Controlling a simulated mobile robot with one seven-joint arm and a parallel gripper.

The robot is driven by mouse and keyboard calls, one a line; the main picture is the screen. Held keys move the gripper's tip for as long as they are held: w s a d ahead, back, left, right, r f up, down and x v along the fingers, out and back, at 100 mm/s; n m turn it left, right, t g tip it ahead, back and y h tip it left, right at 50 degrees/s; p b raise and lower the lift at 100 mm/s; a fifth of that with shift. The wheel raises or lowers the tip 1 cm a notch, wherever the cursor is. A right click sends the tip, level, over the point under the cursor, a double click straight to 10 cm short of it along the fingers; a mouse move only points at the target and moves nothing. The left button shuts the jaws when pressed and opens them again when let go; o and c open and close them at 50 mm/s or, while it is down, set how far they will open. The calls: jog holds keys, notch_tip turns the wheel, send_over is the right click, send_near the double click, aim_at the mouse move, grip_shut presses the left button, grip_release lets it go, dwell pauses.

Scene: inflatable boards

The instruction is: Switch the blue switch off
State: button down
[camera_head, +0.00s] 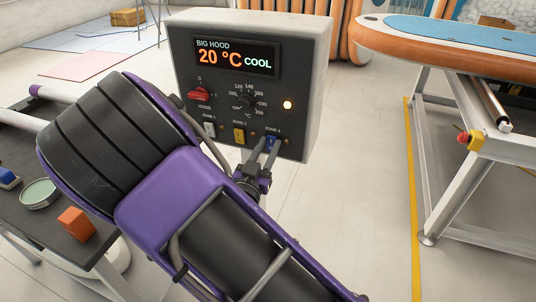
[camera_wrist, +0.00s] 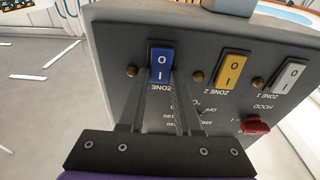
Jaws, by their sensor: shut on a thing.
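The blue switch (camera_head: 273,140) is at the lower right of the front of the grey control box (camera_head: 318,70), under the zone 3 label. It also shows in the wrist view (camera_wrist: 160,61), upside down, with O and I marks on its face. My gripper (camera_head: 264,147) reaches up to it from below. Its two thin grey fingers (camera_wrist: 161,88) converge on the switch, and it is shut on the switch. The fingertips hide the switch's lower edge in the wrist view. I cannot tell which way the rocker is tilted.
A yellow switch (camera_head: 239,136), a white switch (camera_head: 209,130) and a red hood knob (camera_head: 199,94) share the panel. A round dial sits above the switches. The display (camera_head: 237,57) reads 20 °C COOL. A bench with small items stands at left, a board on a frame at right.

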jog(key=shift+f+t+b, duration=0.45)
jog(key=shift+t+b, duration=0.15)
jog(key=shift+b, duration=0.3)
jog(key=shift+r+t+h+b, duration=0.2)
jog(key=shift+t+h+b, duration=0.1)
jog(key=c, duration=0.6)
grip_release()
jog(key=shift+s, duration=0.15)
jog(key=v, duration=1.7)
